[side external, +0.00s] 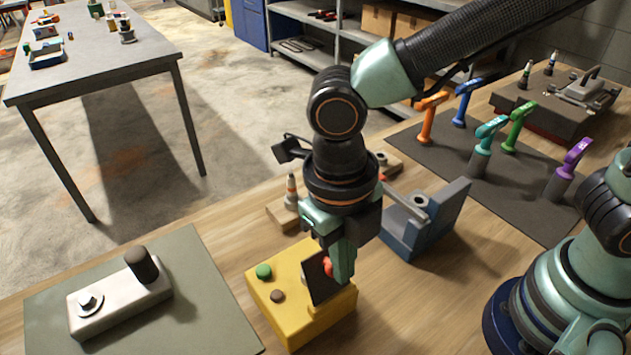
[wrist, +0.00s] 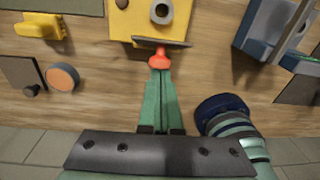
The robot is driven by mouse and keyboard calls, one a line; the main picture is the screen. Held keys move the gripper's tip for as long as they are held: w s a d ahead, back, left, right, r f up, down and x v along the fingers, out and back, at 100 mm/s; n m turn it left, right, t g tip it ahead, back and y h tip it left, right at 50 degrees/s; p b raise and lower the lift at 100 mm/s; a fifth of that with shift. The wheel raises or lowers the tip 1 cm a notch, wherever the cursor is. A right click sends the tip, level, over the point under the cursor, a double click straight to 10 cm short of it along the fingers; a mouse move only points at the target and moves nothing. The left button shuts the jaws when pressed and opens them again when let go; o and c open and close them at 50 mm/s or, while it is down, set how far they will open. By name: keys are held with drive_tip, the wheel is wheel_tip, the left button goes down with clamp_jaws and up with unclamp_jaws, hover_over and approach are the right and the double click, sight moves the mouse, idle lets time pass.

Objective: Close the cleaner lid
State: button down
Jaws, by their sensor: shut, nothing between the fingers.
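The cleaner appears to be the yellow box (side external: 285,310) on the wooden bench, with a green and a brown button on top. Its dark lid (side external: 318,283) stands up, open, at one side of the box. A red knob (side external: 329,266) sticks out from the lid's face. In the wrist view the lid (wrist: 170,42) shows edge-on, with a grey round opening (wrist: 162,13) beyond it and the knob (wrist: 159,59) on the near side. My gripper (side external: 342,280) is shut and empty, its green fingertips (wrist: 160,73) right at the knob. I cannot tell whether they touch it.
A blue and grey fixture (side external: 425,220) stands close right of the box. A white block with a black post (side external: 142,264) sits on a grey mat at the left. Several coloured tools stand on a dark mat (side external: 440,150).

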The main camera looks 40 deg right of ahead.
sight(327, 256)
drive_tip(key=shift+w, duration=1.9)
drive_tip(key=shift+w+f, duration=0.4)
drive_tip(key=shift+w, duration=0.4)
drive_tip(key=shift+w+f, duration=0.35)
drive_tip(key=shift+w, duration=0.45)
drive_tip(key=shift+r, duration=0.1)
